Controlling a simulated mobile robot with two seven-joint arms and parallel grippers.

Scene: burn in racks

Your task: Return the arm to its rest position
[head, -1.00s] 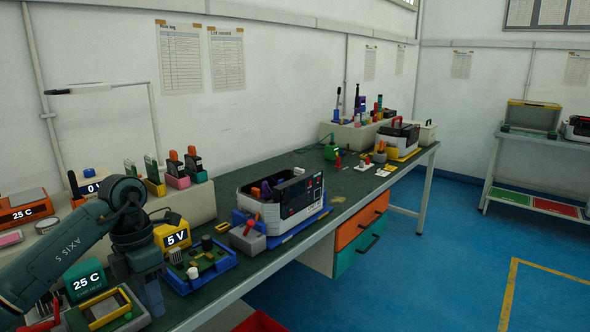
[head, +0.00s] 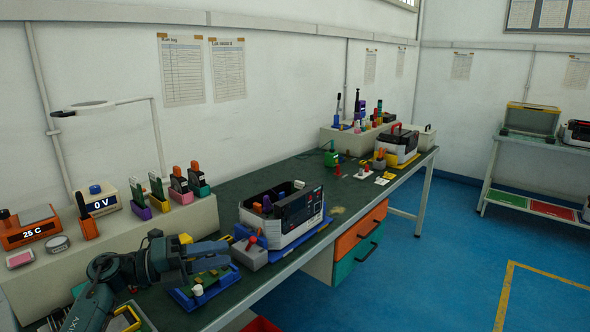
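My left arm comes in from the lower left, bent at the wrist. Its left gripper (head: 212,256) points right over the bench, above the blue tray with the green board (head: 205,283). Its two blue-grey fingers look apart, with nothing visible between them. The arm hides most of the yellow box (head: 186,239) and part of the bench behind it. My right gripper is not in view.
A white open-topped tester (head: 290,228) and a grey box with a red lever (head: 251,252) stand just right of the gripper. A raised ledge (head: 130,232) with dials and upright modules runs behind it. Blue floor (head: 440,270) is clear to the right.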

